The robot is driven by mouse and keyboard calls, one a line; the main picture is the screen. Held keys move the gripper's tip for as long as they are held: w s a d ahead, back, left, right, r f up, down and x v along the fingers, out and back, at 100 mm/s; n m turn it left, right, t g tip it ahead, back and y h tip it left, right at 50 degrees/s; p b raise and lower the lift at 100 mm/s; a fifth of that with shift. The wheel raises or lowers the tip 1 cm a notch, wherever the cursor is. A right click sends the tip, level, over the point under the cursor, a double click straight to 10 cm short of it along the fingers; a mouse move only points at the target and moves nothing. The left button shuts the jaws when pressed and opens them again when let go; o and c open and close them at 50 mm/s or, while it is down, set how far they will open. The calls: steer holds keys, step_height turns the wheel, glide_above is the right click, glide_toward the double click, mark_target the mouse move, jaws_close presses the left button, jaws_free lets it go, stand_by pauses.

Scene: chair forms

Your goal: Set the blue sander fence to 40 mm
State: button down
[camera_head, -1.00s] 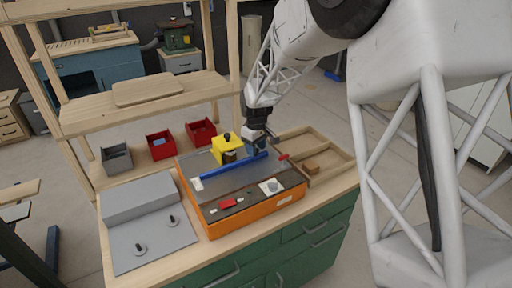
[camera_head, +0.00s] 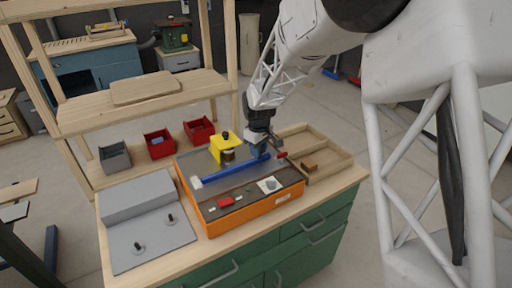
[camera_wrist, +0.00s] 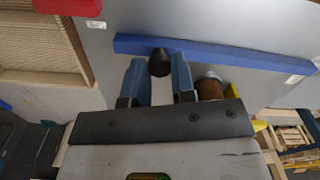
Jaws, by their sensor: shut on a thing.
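The blue fence (camera_head: 228,171) lies as a long bar across the grey top of the orange-sided sander (camera_head: 257,215). In the wrist view the blue fence (camera_wrist: 220,55) runs across the upper part, with a black knob (camera_wrist: 160,63) on its near side. My gripper (camera_wrist: 158,82) has its two blue-grey fingers on either side of this knob and is shut on it. In the head view my gripper (camera_head: 260,150) is at the fence's right end and hides part of it.
A yellow block (camera_head: 222,147) with a brown drum (camera_wrist: 209,88) stands behind the fence. A red part (camera_head: 281,155) is just right of my gripper. A wooden tray (camera_head: 325,157) lies to the right. Red and grey bins (camera_head: 116,156) stand behind left; a grey box (camera_head: 147,196) is left.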

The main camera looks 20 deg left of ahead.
steer(key=c, duration=0.9)
jaws_free()
steer(key=shift+c, duration=0.2)
steer(key=shift+r, duration=0.1)
steer(key=shift+r, duration=3.8)
steer(key=shift+d, duration=0.15)
